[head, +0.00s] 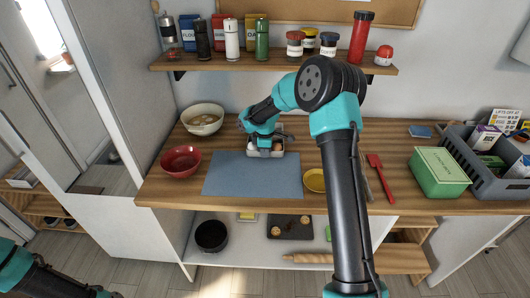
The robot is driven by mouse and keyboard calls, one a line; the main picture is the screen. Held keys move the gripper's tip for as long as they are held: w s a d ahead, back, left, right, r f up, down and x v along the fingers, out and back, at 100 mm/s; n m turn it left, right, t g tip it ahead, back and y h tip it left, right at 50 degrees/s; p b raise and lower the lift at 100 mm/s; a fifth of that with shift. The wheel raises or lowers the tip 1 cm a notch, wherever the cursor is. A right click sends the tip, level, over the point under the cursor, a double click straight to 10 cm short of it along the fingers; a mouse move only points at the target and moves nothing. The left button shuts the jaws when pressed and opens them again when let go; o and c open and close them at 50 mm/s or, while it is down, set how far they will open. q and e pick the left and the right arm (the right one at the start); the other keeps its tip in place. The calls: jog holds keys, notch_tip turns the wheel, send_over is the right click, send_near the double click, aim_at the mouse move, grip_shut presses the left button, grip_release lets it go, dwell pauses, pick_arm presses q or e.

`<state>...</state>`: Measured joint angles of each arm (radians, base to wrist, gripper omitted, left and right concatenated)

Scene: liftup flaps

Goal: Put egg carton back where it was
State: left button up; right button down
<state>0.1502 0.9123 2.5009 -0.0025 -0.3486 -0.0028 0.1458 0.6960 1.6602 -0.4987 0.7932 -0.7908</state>
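The egg carton (277,154) is a small pale tray with a few brownish eggs in it. It sits at the back edge of the blue-grey mat (252,178) on the wooden counter. My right gripper (265,146) is right over the carton, with its fingers at or in it. The fingers hide part of the carton, and I cannot tell whether they are closed on it. Of my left arm, only dark and teal links show at the bottom left corner; its fingers are not visible.
A cream bowl (202,119) and a red bowl (181,162) stand left of the mat. A yellow dish (315,181), red spatula (381,178), green box (438,172) and grey crate (497,178) are to the right. A shelf (220,60) with jars hangs above.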

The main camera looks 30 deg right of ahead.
jog(key=shift+f, duration=0.1)
jog(key=c, duration=1.8)
grip_release()
jog(key=o, duration=0.5)
jog(key=shift+c, duration=0.2)
notch_tip(320, 180, up, 12)
jog(key=shift+a, duration=0.1)
